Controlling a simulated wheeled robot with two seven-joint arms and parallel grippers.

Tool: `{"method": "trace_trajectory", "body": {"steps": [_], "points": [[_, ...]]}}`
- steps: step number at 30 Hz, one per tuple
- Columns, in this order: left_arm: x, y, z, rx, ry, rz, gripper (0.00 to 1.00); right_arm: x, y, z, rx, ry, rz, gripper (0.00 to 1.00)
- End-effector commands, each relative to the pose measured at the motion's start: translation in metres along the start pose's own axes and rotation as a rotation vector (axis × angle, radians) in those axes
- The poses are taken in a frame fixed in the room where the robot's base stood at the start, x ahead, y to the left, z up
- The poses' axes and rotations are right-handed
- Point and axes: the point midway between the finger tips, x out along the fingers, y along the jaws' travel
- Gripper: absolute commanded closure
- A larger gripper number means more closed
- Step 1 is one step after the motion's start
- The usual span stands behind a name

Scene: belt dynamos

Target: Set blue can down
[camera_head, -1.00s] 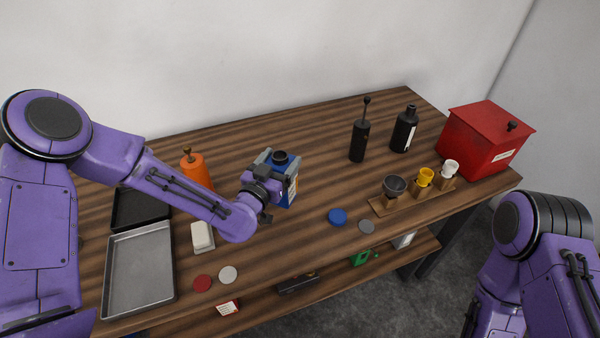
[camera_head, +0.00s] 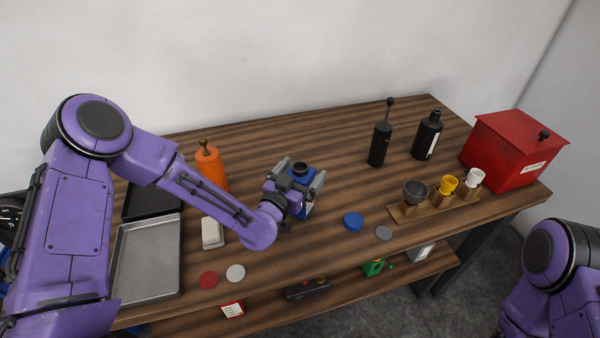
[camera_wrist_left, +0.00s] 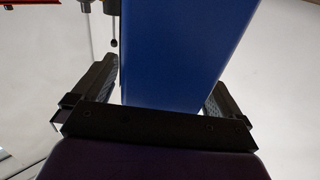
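The blue can (camera_head: 300,179) has a dark cap and stands upright on the wooden table, near its middle. My left gripper (camera_head: 299,174) is around it, with one finger on each side. The fingers look spread wider than the can. In the left wrist view the can's blue side (camera_wrist_left: 180,55) fills the space between the fingers (camera_wrist_left: 165,95), with a narrow light gap beside it. The can's lower part is partly hidden by my wrist in the head view. Only part of my right arm shows at the lower right; its gripper is out of view.
An orange bottle (camera_head: 211,170) and a white block (camera_head: 212,232) stand left of the can. A blue disc (camera_head: 353,222) and a grey disc (camera_head: 384,233) lie to its right. Two black bottles and a red box (camera_head: 508,155) are farther right. Free table lies behind the can.

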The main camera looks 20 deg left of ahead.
Motion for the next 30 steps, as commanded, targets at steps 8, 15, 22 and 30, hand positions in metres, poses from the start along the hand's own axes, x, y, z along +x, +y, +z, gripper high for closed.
{"method": "trace_trajectory", "body": {"steps": [8,15,22,30], "points": [[-0.014,0.000,-0.001,0.000,0.000,0.001,0.00,0.004,0.000,0.001,0.000,0.000,0.000,0.57],[-0.077,0.000,0.000,0.001,0.001,0.002,0.00,0.024,-0.002,0.010,0.000,0.000,0.000,0.57],[-0.115,0.000,-0.005,0.001,0.000,0.001,0.00,0.017,-0.002,0.007,0.000,0.000,0.000,0.57],[-0.120,0.000,-0.004,0.000,0.000,0.000,0.00,0.018,-0.002,0.007,0.000,0.000,0.000,0.57]]}}
